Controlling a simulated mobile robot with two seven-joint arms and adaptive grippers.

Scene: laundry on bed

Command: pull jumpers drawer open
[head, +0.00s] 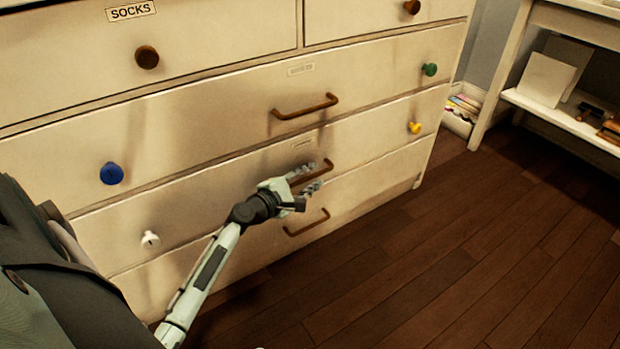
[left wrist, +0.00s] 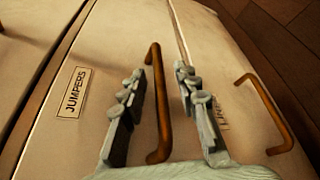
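The jumpers drawer (head: 368,139) is a wide cream front in the chest, with a white knob at left and a yellow knob at right. It looks shut. Its JUMPERS label (left wrist: 73,92) reads clearly in the left wrist view. The drawer's brown bar handle (left wrist: 156,105) stands between the two fingers of my left gripper (left wrist: 160,72), nearer the left finger. The gripper is open around the handle; whether a finger touches it I cannot tell. In the head view my left gripper (head: 314,176) partly hides this handle (head: 325,167). My right gripper is out of view.
A drawer with a similar handle (head: 307,223) lies below, and another handle (head: 306,106) is above, between a blue knob (head: 112,173) and a green knob (head: 430,69). A white shelf unit (head: 560,110) stands at right. The wooden floor (head: 450,240) in front is clear.

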